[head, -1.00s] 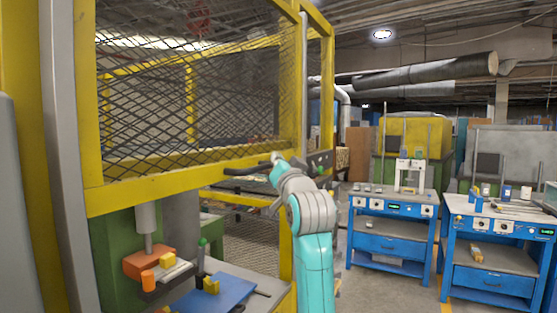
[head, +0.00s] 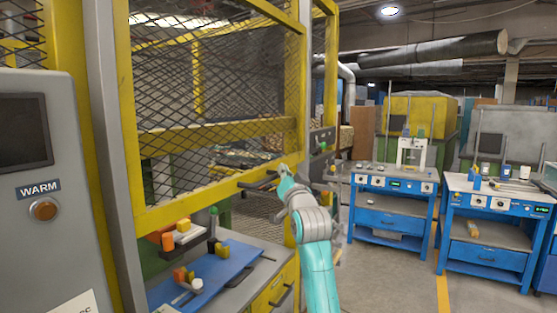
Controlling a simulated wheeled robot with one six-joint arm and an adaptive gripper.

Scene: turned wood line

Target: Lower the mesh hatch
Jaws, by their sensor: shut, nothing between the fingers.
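The mesh hatch (head: 222,181) is a yellow frame with dark diamond mesh, hanging upright in the yellow guard on the left. Its lower rail slopes across the picture just above the blocks on the bench, so a low opening shows beneath it. A black bar handle (head: 256,183) sits on the right part of this rail. My gripper (head: 276,177) is shut at the right end of the handle, with nothing visibly held. The fingertips are small and dark against the handle, and I cannot tell whether they touch it.
Under the hatch, a blue plate (head: 215,274) and orange and yellow blocks (head: 168,241) lie on the bench.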

